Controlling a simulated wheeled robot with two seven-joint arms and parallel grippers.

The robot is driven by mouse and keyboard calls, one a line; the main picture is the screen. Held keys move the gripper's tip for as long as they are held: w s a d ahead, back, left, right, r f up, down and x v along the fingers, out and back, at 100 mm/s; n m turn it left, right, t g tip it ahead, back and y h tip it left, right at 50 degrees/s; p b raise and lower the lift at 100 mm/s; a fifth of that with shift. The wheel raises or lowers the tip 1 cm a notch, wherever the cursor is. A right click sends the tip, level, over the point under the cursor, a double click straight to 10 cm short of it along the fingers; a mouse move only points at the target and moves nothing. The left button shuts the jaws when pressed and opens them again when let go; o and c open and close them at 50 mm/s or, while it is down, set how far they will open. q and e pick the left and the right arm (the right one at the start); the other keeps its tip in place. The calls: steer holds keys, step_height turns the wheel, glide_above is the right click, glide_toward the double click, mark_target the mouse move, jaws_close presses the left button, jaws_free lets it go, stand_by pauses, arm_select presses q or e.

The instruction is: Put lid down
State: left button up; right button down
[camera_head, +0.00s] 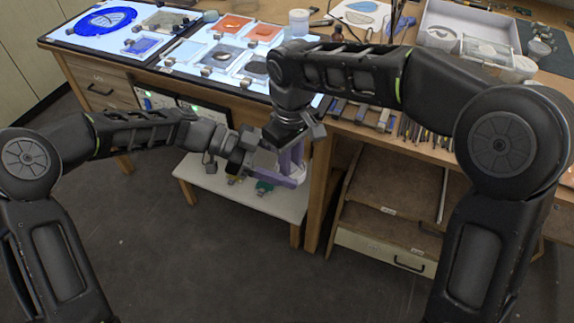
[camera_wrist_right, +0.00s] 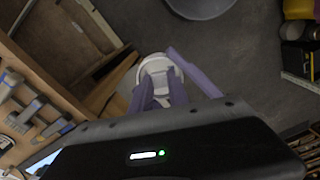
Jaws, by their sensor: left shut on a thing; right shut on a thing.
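A white round lid (camera_wrist_right: 156,66) shows in the right wrist view between and beyond the purple fingers of my right gripper (camera_wrist_right: 160,88), which is shut on it. Another purple finger, seemingly of my left gripper (camera_wrist_right: 194,70), lies right beside it. In the head view my left gripper (camera_head: 290,181) and my right gripper (camera_head: 293,158) meet close together in front of the table edge. A pale jar-like body (camera_head: 319,158) shows partly behind the purple fingers, and my left gripper seems shut on it. The arms hide much of it. I cannot tell whether lid and jar touch.
A light table (camera_head: 165,69) with glass pieces stands at the back left. A tray (camera_head: 455,20) and tools lie at the back right. A low white bench (camera_head: 215,183) with small coloured things is below the grippers. A grey round container (camera_wrist_right: 200,5) stands on the floor.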

steer(key=c, duration=1.2)
jaws_free()
steer(key=shift+r, duration=3.8)
steer(key=d+f+m+h, duration=0.2)
steer(key=d+f+m, duration=0.7)
steer(key=d+f, duration=0.4)
steer(key=s+a+f+y, duration=0.2)
steer(key=s+a+f, duration=0.15)
steer(key=f, duration=0.45)
steer(key=s+a+f+y, duration=0.2)
steer(key=s+a+f, duration=0.1)
steer(key=s+f, duration=0.3)
steer(key=s+a+f+y, duration=0.2)
steer(key=s+a+f, duration=0.2)
steer(key=f, duration=0.5)
steer(key=shift+m, duration=0.4)
steer(key=s+f, duration=0.3)
steer(key=s, duration=0.2)
steer(key=s+f, duration=0.2)
steer(key=shift+s+f, duration=0.35)
